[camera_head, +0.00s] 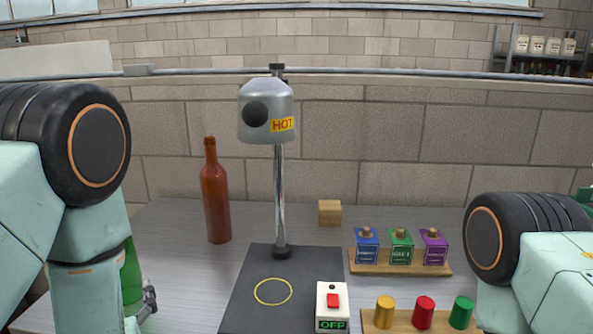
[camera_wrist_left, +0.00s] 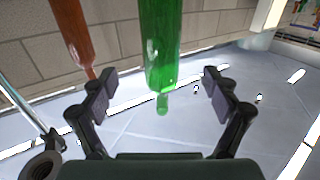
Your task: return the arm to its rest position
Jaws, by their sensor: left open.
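My left arm comes in at the left of the head view. Its gripper (camera_head: 148,302) shows only partly at the lower left, beside a green bottle (camera_head: 131,278) that my arm partly hides. In the left wrist view my left gripper (camera_wrist_left: 159,82) is open and empty, its fingers spread. The green bottle (camera_wrist_left: 163,45) stands upright in line with the gap, with clear space to both fingers. My right arm shows at the right edge of the head view, but its gripper is out of view.
A brown bottle (camera_head: 215,195) stands behind. A lamp-like heater (camera_head: 266,112) marked HOT stands on a dark base (camera_head: 245,300). A switch box (camera_head: 332,310) reads OFF.

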